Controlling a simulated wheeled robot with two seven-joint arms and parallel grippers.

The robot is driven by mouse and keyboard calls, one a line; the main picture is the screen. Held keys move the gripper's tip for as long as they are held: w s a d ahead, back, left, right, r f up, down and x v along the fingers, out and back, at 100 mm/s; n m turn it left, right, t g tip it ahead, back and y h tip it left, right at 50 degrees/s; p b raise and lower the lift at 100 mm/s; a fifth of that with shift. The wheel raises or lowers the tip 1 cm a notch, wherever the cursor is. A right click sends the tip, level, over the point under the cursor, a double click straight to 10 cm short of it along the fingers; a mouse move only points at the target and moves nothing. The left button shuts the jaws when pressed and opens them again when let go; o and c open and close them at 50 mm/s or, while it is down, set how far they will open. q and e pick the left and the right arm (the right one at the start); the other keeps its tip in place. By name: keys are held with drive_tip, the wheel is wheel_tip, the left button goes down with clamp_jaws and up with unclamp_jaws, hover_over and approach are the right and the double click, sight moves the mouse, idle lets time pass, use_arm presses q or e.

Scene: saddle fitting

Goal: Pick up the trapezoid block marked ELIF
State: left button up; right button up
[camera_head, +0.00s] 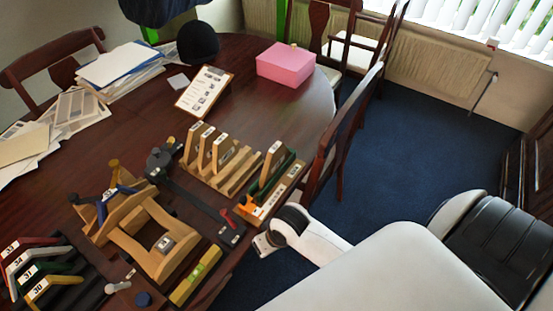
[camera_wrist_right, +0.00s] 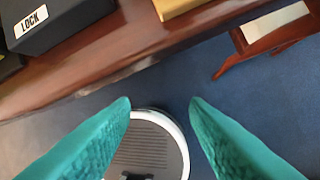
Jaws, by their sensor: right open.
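No marking reading ELIF is legible in either view, so I cannot tell which block it is. Upright wooden pieces with small white labels stand in a slotted wooden rack (camera_head: 228,180) near the middle of the table. A second rack (camera_head: 262,212) to its right holds a labelled wooden piece (camera_head: 271,160) beside a green one. My right gripper (camera_wrist_right: 161,103) is open and empty, its teal fingers over the floor just off the table edge. In the head view my right wrist is beside the second rack. My left gripper is not in view.
A black block marked LOCK (camera_wrist_right: 42,28) sits near the table edge. A wooden saddle-like frame (camera_head: 150,235), a yellow-green level (camera_head: 197,275) and numbered coloured pieces (camera_head: 40,270) crowd the near table. A chair (camera_head: 345,130) stands at the right edge. Table before the pink box (camera_head: 286,64) is clear.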

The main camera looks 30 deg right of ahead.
wheel_tip(320, 180, up, 7)
drive_tip(key=a, duration=0.1)
drive_tip(key=m+g+h, duration=0.2)
drive_tip(key=m+g, duration=0.1)
drive_tip(key=m, duration=1)
approach(275, 155)
drive_tip(key=shift+w+d+f+p, duration=0.25)
drive_tip(key=shift+w+d+p, duration=0.15)
drive_tip(key=shift+w+d, duration=0.15)
drive_tip(key=shift+d+f, duration=0.1)
drive_tip(key=shift+f, duration=0.05)
wheel_tip(275, 155, down, 11)
drive_tip(key=shift+f+p, duration=0.15)
drive_tip(key=shift+p, duration=0.65)
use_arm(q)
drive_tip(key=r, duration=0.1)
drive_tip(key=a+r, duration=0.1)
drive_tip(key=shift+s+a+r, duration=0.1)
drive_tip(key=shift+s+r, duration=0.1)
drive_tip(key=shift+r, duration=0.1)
use_arm(e)
clamp_jaws()
